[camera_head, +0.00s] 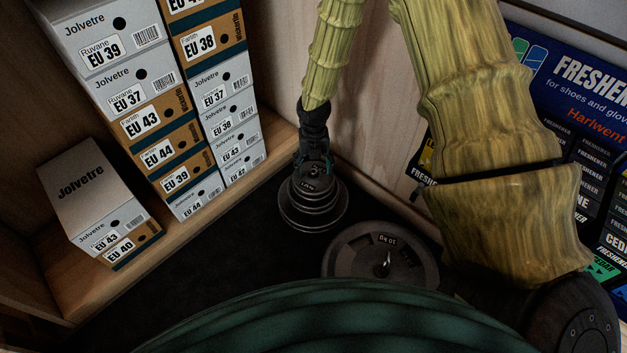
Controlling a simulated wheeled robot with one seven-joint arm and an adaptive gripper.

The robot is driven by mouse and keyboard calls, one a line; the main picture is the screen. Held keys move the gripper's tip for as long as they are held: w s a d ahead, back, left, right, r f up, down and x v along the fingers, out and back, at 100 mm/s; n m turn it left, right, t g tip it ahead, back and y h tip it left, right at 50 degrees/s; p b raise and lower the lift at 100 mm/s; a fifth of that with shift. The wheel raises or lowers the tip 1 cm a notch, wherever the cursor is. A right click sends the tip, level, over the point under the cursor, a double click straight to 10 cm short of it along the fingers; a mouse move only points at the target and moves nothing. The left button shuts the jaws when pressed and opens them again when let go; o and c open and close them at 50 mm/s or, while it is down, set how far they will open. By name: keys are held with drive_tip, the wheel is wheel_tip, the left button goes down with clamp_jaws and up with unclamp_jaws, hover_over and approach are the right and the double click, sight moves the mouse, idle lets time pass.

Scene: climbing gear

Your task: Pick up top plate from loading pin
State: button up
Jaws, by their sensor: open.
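A stack of round dark weight plates (313,208) stands on the dark floor near the middle of the view. The plates get smaller towards the top, and the top plate (311,182) carries a pale label. My gripper (314,163) points down at the top of this stack, open and close over the top plate. I cannot tell whether its fingers touch the plate. Any pin in this stack is hidden by the gripper. To the right, a wide dark plate (350,262) marked 10 KG lies flat, with a shiny metal pin (386,262) upright at its centre.
Tall stacks of shoe boxes (150,125) and a lower pair of boxes (88,200) stand on a wooden ledge (70,300) at left. A wooden wall (385,150) rises close behind the plates. A blue freshener display (540,55) stands at right. Dark floor (235,235) lies clear left of the stack.

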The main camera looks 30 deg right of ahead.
drive_tip(key=shift+f+b, duration=0.75)
drive_tip(key=shift+f, duration=0.65)
drive_tip(key=shift+r, duration=0.1)
clamp_jaws()
